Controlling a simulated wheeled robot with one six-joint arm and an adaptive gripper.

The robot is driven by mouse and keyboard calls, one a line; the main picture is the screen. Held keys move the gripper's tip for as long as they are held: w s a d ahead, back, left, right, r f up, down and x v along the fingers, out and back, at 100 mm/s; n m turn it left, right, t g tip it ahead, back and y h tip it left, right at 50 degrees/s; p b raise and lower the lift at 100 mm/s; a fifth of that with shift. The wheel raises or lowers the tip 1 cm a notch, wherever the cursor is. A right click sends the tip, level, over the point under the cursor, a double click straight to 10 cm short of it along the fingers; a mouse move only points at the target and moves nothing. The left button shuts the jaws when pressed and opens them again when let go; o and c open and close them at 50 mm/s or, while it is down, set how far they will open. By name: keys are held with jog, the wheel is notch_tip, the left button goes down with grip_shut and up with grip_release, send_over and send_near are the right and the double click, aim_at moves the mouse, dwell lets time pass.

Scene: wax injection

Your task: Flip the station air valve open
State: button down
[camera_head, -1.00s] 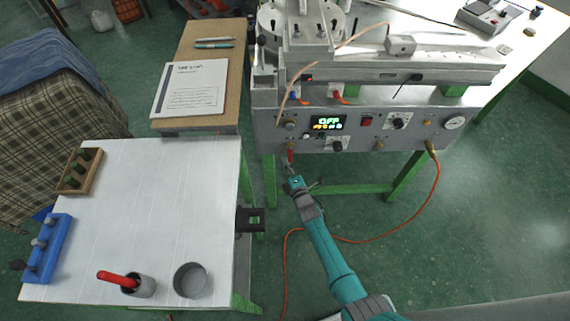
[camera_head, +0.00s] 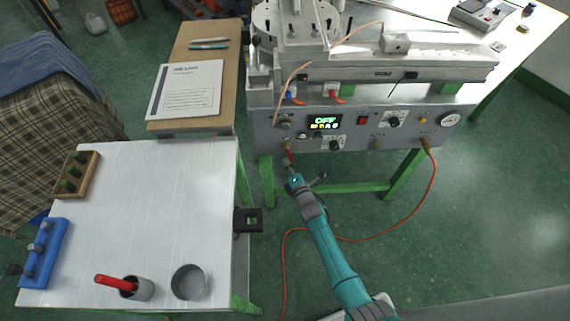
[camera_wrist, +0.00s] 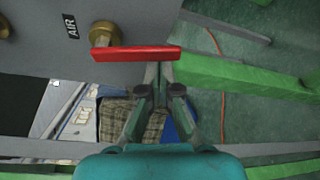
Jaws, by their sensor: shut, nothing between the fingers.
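The air valve has a brass body (camera_wrist: 105,34) and a red lever (camera_wrist: 135,53) beside an AIR label (camera_wrist: 70,26) on the grey panel. In the wrist view the lever lies across the picture, just ahead of my fingertips. In the head view the red lever (camera_head: 290,157) points downward from the panel's lower left. My gripper (camera_wrist: 158,74) is shut and empty, its tips at or very near the lever's edge. I cannot tell whether they touch. In the head view my gripper (camera_head: 290,170) is just below the lever.
The panel's display (camera_head: 325,122) reads OFF. An orange hose (camera_head: 432,185) hangs from the panel's right side. A green frame rail (camera_wrist: 240,76) runs close to my gripper. A white table (camera_head: 150,210) with cups stands on the left.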

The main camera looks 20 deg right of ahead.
jog(key=shift+s+d+r+n+g+h, duration=0.2)
jog(key=shift+d+n, duration=0.25)
jog(key=shift+n, duration=0.35)
jog(key=shift+s+d+r+n+g+h, duration=0.15)
jog(key=shift+d+n+g, duration=0.25)
jog(key=shift+n, duration=0.4)
jog(key=shift+s+d+r+n+g+h, duration=0.1)
jog(key=shift+d+n+g+h, duration=0.15)
jog(key=shift+d+n, duration=0.4)
jog(key=shift+n, duration=0.35)
jog(key=shift+d+r+n+h, duration=0.1)
jog(key=shift+r+n+h, duration=0.1)
jog(key=shift+n+h, duration=0.1)
jog(key=n, duration=0.1)
jog(key=d+r+n+g+h, duration=0.1)
jog(key=n, duration=0.1)
jog(key=shift+s+d+r, duration=0.1)
jog(key=shift+s+r, duration=0.1)
jog(key=shift+r, duration=0.1)
